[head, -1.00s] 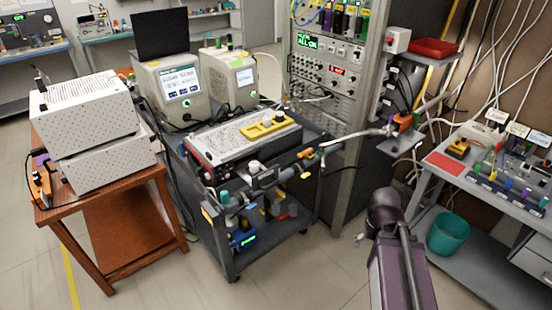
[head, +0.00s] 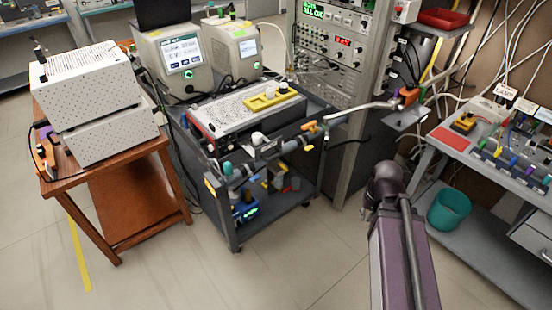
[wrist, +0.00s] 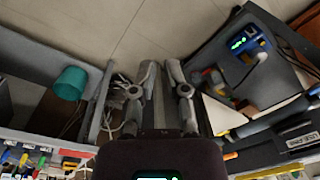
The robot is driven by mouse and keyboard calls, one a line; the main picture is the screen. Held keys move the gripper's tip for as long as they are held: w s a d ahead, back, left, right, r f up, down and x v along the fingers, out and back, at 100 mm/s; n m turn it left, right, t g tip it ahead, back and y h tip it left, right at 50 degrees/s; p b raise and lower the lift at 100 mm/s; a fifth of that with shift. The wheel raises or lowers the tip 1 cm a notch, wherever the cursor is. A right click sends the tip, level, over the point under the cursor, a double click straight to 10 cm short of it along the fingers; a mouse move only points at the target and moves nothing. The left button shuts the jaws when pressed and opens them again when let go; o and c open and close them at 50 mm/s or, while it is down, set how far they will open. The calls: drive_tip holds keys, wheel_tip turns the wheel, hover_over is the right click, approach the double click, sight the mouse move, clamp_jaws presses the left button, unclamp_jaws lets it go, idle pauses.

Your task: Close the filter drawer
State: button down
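I cannot pick out the filter drawer with certainty. The particle instrument is a flat grey-topped case (head: 225,112) on the dark cart (head: 230,215), with a yellow tray (head: 268,100) on top. Valves and pipe fittings (head: 240,172) line the cart's near side. A pale drawer front (head: 532,238) with a handle shows under the right bench, cut off by the picture edge. My gripper (wrist: 161,66) points down over bare floor between bench and cart, fingers a narrow gap apart with nothing between them.
A wooden table (head: 130,215) with stacked white perforated boxes (head: 100,120) stands left. An instrument rack (head: 335,60) stands behind the cart. A teal bin (head: 450,210) sits under the right bench (head: 425,180). A pipe (head: 365,110) spans cart to rack. The front floor is clear.

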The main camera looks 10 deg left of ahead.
drive_tip(key=w+a+m+t+y+b, duration=0.4)
drive_tip(key=w+a+y+b, duration=0.1)
drive_tip(key=a, duration=0.4)
drive_tip(key=w+a+m+t+y+b, duration=0.4)
drive_tip(key=w+a+t+y+b, duration=0.1)
drive_tip(key=w+a+b, duration=0.3)
drive_tip(key=shift+w+a+y+b, duration=0.15)
drive_tip(key=shift+a+y+b, duration=0.3)
drive_tip(key=shift+a+y, duration=0.6)
drive_tip(key=shift+a+r+h, duration=0.1)
drive_tip(key=shift+a+h, duration=0.15)
drive_tip(key=shift+a, duration=0.1)
drive_tip(key=b+x, duration=0.3)
drive_tip(key=x, duration=1.1)
drive_tip(key=shift+d, duration=0.15)
drive_tip(key=shift+w, duration=0.15)
